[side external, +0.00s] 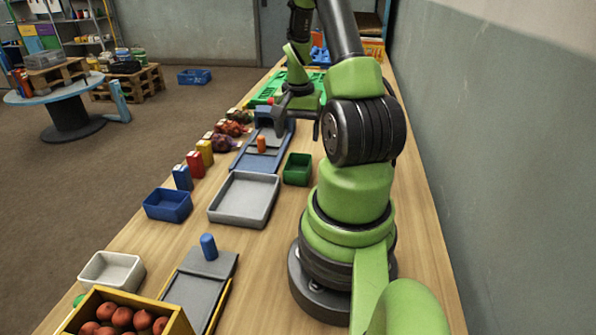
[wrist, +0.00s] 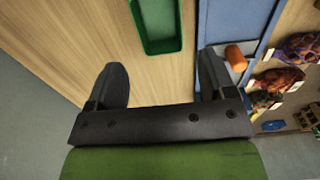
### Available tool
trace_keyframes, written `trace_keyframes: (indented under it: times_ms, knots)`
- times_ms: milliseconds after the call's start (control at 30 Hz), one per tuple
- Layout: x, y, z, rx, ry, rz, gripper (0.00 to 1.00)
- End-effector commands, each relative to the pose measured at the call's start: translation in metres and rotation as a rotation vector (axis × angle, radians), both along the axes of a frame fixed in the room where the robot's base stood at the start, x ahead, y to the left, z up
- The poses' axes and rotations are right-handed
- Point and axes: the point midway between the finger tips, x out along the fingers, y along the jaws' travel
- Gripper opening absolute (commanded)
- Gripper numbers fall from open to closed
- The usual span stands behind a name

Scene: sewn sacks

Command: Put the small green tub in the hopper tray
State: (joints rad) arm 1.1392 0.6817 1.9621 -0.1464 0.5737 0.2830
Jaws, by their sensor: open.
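The small green tub (side external: 297,169) stands upright on the wooden bench, right of a shallow grey tray (side external: 243,199); it looks empty. In the wrist view the tub (wrist: 158,46) shows at the top, beyond and between my fingertips, apart from them. My gripper (side external: 298,122) is open and empty, above the bench on the far side of the tub; its two dark fingers show in the wrist view (wrist: 162,66). I cannot tell for sure which tray is the hopper tray; the grey tray at the foot of the blue-edged ramp may be it.
The blue-edged ramp (side external: 238,160) carries an orange cylinder (side external: 261,143). Net bags (side external: 225,142), coloured boxes (side external: 195,163) and a blue bin (side external: 168,205) line the left edge. Nearer are a grey ramp with a blue cylinder (side external: 208,246), a white bin (side external: 112,271) and a crate (side external: 170,326).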

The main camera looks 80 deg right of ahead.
Motion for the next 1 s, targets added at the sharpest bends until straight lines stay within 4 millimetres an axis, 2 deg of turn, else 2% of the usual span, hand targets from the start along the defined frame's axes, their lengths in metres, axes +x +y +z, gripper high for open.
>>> trace_keyframes:
  times_ms: [200,467,700,800,1000]
  knots:
    - [-0.001,0.0,-0.034,0.007,0.004,-0.004,0.77]
    - [-0.001,-0.001,-0.056,0.005,0.003,-0.002,0.77]
    - [-0.001,-0.002,-0.09,0.005,0.002,-0.003,0.77]
    - [0.0,-0.002,-0.097,0.003,0.001,-0.002,0.77]
    - [0.0,-0.003,-0.098,0.001,0.0,-0.002,0.77]
